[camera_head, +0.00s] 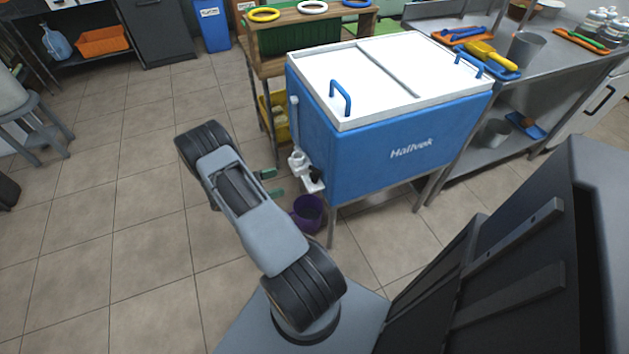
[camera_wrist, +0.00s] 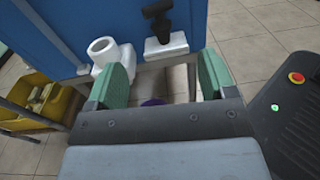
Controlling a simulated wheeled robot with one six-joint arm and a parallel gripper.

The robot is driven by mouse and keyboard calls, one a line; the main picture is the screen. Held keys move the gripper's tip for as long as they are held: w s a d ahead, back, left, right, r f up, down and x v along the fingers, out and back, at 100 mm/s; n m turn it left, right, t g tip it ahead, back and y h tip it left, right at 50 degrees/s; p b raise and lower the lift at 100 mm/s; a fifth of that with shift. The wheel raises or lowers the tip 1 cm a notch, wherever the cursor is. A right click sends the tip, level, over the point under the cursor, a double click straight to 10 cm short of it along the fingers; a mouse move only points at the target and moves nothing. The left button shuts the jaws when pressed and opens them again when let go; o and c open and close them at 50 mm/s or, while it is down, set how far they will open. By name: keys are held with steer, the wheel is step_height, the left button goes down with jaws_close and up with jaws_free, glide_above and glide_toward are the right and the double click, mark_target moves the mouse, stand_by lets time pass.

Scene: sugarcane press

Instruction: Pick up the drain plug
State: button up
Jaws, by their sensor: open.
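My gripper (camera_head: 279,182) is open and empty beside the drain end of the blue cooler (camera_head: 400,150). Its two green fingers (camera_wrist: 163,62) show in the wrist view, pointing at the cooler's lower wall. A white round fitting with a hollow end (camera_wrist: 103,48) sits near the left finger; it also shows in the head view (camera_head: 297,160). A black tap-like piece on a white block (camera_wrist: 165,44) sits ahead, between the finger directions; its block shows in the head view (camera_head: 314,185). I cannot tell for sure which of these is the drain plug. No contact is visible.
A purple mug (camera_head: 307,213) stands on the floor below the fittings. The cooler rests on a metal frame stand (camera_head: 331,228). A yellow bin (camera_wrist: 45,100) is to the left, under the wooden rack (camera_head: 262,70).

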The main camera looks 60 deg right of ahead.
glide_toward(312, 173)
steer(key=shift+h, duration=0.3)
steer(key=s+d, duration=0.2)
steer(key=s, duration=0.1)
steer(key=shift+s+d+r+b, duration=0.15)
steer(key=shift+s+d+b, duration=0.05)
steer(key=shift+b, duration=0.1)
steer(key=shift+b+x, duration=0.45)
steer(key=shift+x, duration=2.85)
steer(key=c, duration=0.8)
steer(key=shift+o, duration=0.2)
steer(key=shift+r, duration=0.15)
